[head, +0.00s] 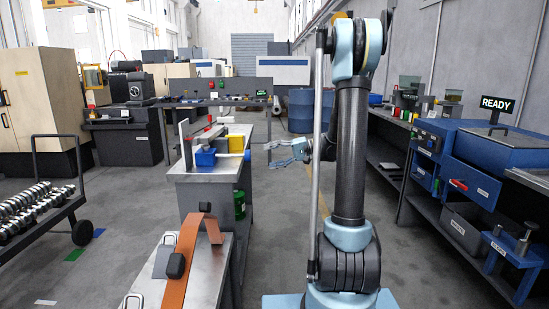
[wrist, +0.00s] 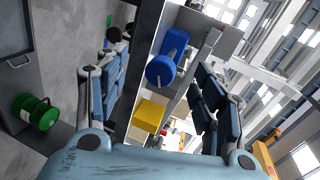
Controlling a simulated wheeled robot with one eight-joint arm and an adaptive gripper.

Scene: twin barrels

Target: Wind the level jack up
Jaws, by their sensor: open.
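A blue block (head: 205,158) sits on the middle workbench in the head view. A pale shaft (head: 230,155) runs right from it to a blue knob (head: 247,155) near the bench's right edge; this may be the level jack, but I see no label on it. In the wrist view the blue knob (wrist: 161,72) faces me between my fingers, with the blue block (wrist: 183,32) behind it. My gripper (head: 283,155) is open, to the right of the knob and apart from it. Its two fingers also flank the knob in the wrist view (wrist: 158,78).
A yellow block (head: 237,142) stands behind the shaft; it shows below the knob in the wrist view (wrist: 149,114). A blue cabinet (head: 500,150) lines the right. The aisle floor (head: 430,260) is clear.

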